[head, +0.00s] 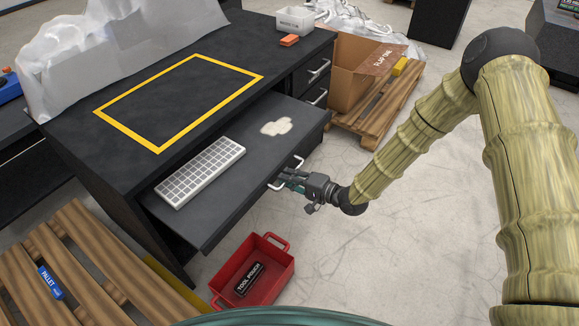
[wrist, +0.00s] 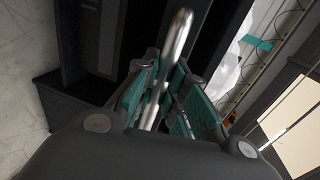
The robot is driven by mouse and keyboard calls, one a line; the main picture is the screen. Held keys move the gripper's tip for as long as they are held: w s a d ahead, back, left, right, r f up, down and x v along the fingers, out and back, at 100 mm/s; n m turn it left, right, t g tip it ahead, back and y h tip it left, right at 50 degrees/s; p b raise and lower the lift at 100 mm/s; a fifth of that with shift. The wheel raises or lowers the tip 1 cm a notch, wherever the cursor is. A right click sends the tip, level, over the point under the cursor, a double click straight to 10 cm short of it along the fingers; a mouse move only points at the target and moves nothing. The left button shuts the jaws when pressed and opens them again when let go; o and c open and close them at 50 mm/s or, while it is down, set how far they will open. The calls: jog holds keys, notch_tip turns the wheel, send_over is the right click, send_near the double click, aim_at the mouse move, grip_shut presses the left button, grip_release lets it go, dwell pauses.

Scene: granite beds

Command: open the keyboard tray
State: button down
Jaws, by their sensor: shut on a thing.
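The keyboard tray (head: 240,182) is a dark board sticking out from under the black desk (head: 105,112). A white keyboard (head: 200,172) and a pale flat patch (head: 277,127) are on it. A silver bar handle (head: 298,163) is on the tray's front edge. My gripper (head: 288,182) is at this handle and shut on it. In the wrist view the handle (wrist: 178,38) runs between the teal finger pads of my gripper (wrist: 165,92). Part of the handle is hidden by the fingers.
A red tool bin (head: 284,270) stands on the floor below the tray's front. A wooden pallet (head: 70,250) lies at left. A cardboard box (head: 346,92) sits on another pallet (head: 402,100) at right. Drawers (head: 318,72) are at the desk's right. The floor before the tray is partly clear.

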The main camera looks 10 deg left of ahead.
jog(key=f+v, duration=0.1)
jog(key=v, duration=0.5)
jog(key=shift+d+f+p, duration=0.15)
jog(key=shift+d+p, duration=0.15)
jog(key=c, duration=1.5)
grip_release()
jog(key=shift+o, duration=0.2)
jog(key=shift+s, duration=0.1)
jog(key=v, duration=1.2)
jog(key=shift+f, duration=0.1)
